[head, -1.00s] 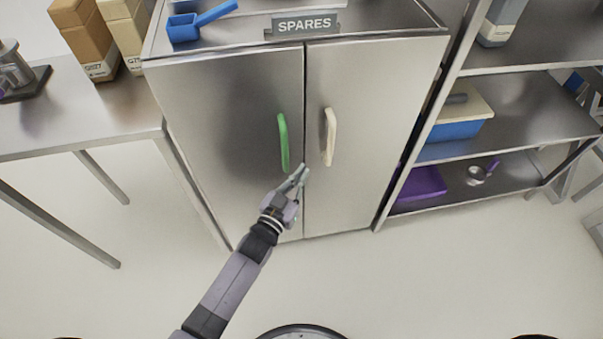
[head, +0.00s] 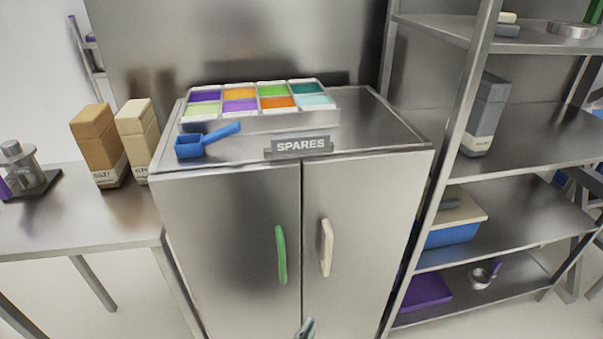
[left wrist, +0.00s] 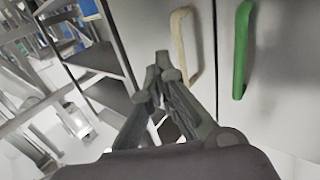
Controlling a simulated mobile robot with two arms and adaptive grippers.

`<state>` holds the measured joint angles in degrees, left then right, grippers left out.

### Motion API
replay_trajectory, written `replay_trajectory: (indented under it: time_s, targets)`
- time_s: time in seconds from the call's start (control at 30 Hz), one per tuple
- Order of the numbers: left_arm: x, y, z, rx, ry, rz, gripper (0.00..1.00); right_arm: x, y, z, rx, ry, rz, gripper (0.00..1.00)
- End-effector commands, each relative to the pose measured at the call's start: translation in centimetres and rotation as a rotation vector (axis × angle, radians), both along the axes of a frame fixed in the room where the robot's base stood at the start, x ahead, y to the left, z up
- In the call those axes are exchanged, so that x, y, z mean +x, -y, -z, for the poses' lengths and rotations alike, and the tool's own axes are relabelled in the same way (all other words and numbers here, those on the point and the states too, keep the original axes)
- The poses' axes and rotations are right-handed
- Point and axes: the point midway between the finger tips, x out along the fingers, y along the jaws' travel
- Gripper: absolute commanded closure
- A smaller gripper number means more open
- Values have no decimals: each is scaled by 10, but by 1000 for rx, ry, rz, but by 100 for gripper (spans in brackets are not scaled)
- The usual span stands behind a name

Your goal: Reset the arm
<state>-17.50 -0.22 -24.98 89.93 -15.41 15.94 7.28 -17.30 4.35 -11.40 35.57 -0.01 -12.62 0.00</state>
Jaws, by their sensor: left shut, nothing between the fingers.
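My left gripper (head: 305,328) shows only as fingertips at the bottom edge of the head view, in front of the steel cabinet (head: 225,225). In the left wrist view the left gripper (left wrist: 160,75) is shut and empty. It is close to the cabinet doors, beside the cream handle (left wrist: 185,45) and apart from it. The green handle (left wrist: 241,50) is farther right there. In the head view the green handle (head: 281,254) is on the left door and the cream handle (head: 326,248) on the right door. Both doors are shut. My right gripper is not in view.
On the cabinet top are a tray of coloured compartments (head: 258,124), a blue scoop (head: 205,141) and a SPARES sign (head: 298,146). A steel table (head: 110,226) stands at left. A shelf unit (head: 530,150) with boxes stands close at right.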

Motion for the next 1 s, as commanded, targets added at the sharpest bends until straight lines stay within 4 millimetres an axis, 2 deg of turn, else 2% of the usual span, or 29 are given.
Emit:
replay_trajectory:
  time_s: [0.07,0.17,0.27,0.37,0.4,0.5,0.57,0.7,0.8,0.9,1.0]
  targets:
    - [-1,-1,6,6,-14,-2,100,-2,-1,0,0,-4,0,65]
    - [-5,-9,35,39,-79,-11,100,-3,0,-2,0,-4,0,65]
    - [-17,-28,89,98,-207,-33,100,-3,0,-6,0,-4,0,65]
    - [-41,-55,155,172,-374,-61,100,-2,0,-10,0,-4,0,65]
    - [-54,-67,180,202,-441,-72,100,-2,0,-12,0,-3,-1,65]
    - [-93,-101,239,273,-611,-103,100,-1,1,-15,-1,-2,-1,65]
    - [-120,-122,270,313,-714,-122,100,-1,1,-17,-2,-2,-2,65]
    - [-195,-171,330,399,-950,-163,100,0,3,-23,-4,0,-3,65]
    - [-251,-204,358,452,-1109,-190,100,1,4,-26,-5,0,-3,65]
    - [-299,-228,375,487,-1238,-212,100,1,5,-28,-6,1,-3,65]
    - [-334,-244,383,509,-1329,-227,100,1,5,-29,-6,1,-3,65]
